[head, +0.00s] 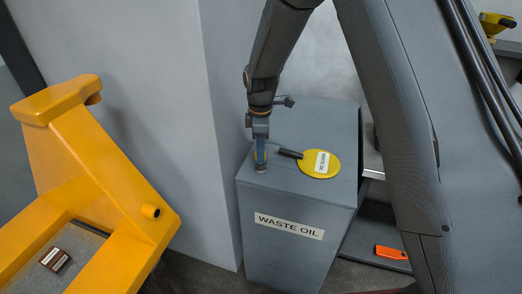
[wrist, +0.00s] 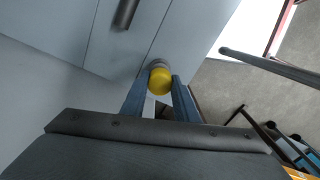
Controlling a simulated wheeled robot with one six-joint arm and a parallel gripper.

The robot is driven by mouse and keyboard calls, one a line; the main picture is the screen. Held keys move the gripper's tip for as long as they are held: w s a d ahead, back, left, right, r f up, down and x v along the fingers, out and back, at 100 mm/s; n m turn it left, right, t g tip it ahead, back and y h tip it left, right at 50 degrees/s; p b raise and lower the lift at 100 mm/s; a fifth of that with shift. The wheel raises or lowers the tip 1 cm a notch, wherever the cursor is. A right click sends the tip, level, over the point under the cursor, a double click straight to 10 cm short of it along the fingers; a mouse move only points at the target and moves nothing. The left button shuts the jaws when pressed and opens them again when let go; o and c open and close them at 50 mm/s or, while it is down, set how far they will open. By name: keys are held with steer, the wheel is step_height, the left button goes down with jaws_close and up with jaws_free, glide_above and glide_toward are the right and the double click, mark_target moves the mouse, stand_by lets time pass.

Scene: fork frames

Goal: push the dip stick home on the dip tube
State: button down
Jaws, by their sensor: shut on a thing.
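My gripper (head: 260,150) points down over the left front corner of the grey tank marked WASTE OIL (head: 275,222). It is shut on the dip stick, whose yellow round head (wrist: 160,79) shows between the two blue-grey fingertips in the wrist view. A short grey dip tube (head: 261,168) stands on the tank top directly below the fingers. The head sits over the tube's grey rim in the wrist view. Fingers and head hide the joint, so I cannot tell whether a gap is left. The stick's shaft is hidden.
A yellow labelled disc (head: 326,168) with a dark handle (head: 290,153) lies on the tank top, right of the tube. A grey wall corner (head: 222,130) rises close on the left. A yellow pallet truck (head: 100,150) stands left. An orange object (head: 391,252) lies low right.

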steer(key=shift+f, duration=0.5)
steer(key=c, duration=1.3)
jaws_free()
steer(key=shift+r, duration=0.1)
step_height(320, 180, up, 7)
steer(key=b, duration=0.2)
steer(key=shift+r+b, duration=0.1)
steer(key=shift+b, duration=0.3)
steer(key=s+d+m, duration=0.8)
steer(key=s, duration=0.3)
steer(key=s+d+m+t, duration=0.1)
steer(key=s+d+m, duration=0.8)
steer(key=s, duration=0.2)
steer(key=shift+s+m, duration=0.3)
steer(key=shift+s, duration=0.1)
